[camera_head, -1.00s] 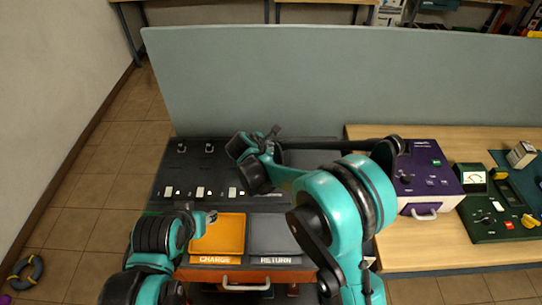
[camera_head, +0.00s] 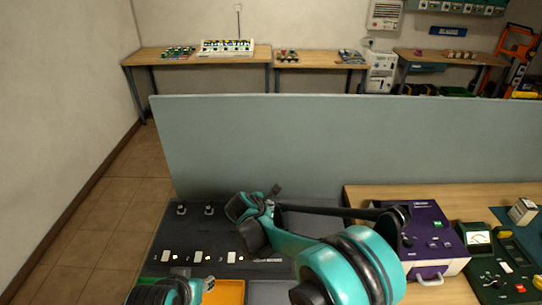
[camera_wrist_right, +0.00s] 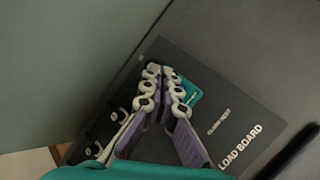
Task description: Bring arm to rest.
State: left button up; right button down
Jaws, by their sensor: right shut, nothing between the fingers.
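My right arm is teal and black and reaches over the dark load board (camera_head: 225,225) in the head view. Its gripper (camera_head: 272,192) is above the board's back edge, near the grey partition. In the right wrist view the gripper (camera_wrist_right: 161,74) has its fingers drawn together at the tips, with nothing held, over the board (camera_wrist_right: 240,110) with its "LOAD BOARD" lettering. A small teal piece (camera_wrist_right: 192,92) shows beside the fingers. My left gripper (camera_head: 207,285) shows only partly at the bottom of the head view; its fingers cannot be made out.
A grey partition (camera_head: 330,140) stands behind the board. A purple box (camera_head: 425,235) and a green meter panel (camera_head: 500,275) sit on the wooden table at right. An orange tray (camera_head: 229,291) lies in front. Benches (camera_head: 190,57) stand beyond the partition.

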jog(key=s+d+r+m+g+y+b, duration=0.1)
jog(key=s+d+r+m, duration=0.2)
jog(key=s+d+m, duration=0.3)
jog(key=s+d+r+m+g+y+b, duration=0.1)
jog(key=s+d+r+m, duration=0.3)
jog(key=s+d, duration=0.35)
jog(key=s+d+f+m+y+b, duration=0.1)
jog(key=s+d+f+m, duration=0.1)
jog(key=s+m, duration=0.4)
jog(key=s+d+f+m+b, duration=0.1)
jog(key=s+d+f+m, duration=0.1)
jog(key=s+m, duration=0.4)
jog(key=s, duration=0.5)
jog(key=shift+s+d+t+y, duration=0.2)
jog(key=shift+d+t+y, duration=0.1)
jog(key=shift+t+y, duration=0.1)
